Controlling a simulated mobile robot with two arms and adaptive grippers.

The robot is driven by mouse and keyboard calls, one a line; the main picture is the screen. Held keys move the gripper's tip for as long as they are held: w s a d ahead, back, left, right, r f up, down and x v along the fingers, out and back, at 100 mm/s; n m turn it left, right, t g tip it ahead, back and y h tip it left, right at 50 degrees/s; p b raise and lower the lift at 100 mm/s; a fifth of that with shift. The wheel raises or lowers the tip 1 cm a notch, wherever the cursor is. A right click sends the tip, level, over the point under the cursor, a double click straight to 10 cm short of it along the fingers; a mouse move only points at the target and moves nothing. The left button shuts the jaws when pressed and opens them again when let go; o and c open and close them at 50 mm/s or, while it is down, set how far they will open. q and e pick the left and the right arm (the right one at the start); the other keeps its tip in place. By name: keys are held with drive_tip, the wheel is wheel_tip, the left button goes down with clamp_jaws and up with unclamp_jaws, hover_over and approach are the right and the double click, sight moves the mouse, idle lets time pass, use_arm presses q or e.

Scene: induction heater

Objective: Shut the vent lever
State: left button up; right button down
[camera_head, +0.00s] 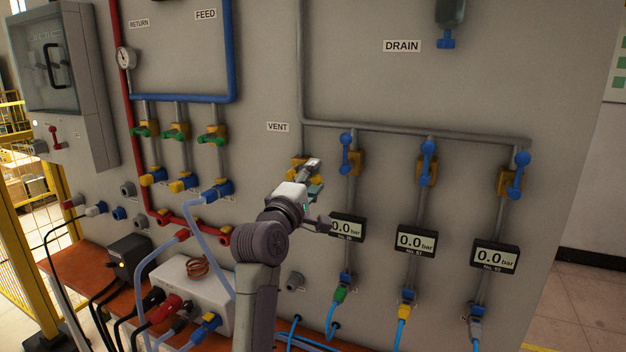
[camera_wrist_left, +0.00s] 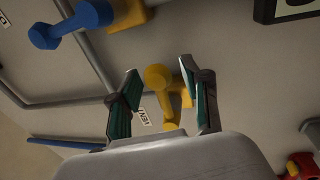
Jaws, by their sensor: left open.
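The vent lever (camera_wrist_left: 164,92) is yellow with round ends. In the left wrist view it lies between the two fingers of my left gripper (camera_wrist_left: 160,68), with bare space on the finger sides. In the head view the yellow vent fitting (camera_head: 291,179) shows below the VENT label (camera_head: 277,127), partly hidden by my left gripper (camera_head: 314,176). My left gripper is open, reaching up to the panel at the lever; I cannot tell whether it touches it. My right gripper is not in view.
Blue levers (camera_head: 346,152) on yellow valves stand in a row to the right, under a grey pipe (camera_head: 400,134). Pressure displays (camera_head: 416,239) sit below them. A white box (camera_head: 190,285) with plugs and hoses stands on the shelf at lower left.

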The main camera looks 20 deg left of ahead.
use_arm(q)
drive_tip(key=s+f, duration=0.2)
drive_tip(key=s, duration=0.9)
drive_tip(key=shift+s+a+f, duration=0.15)
drive_tip(key=shift+s+f, duration=0.05)
drive_tip(key=shift+s, duration=0.15)
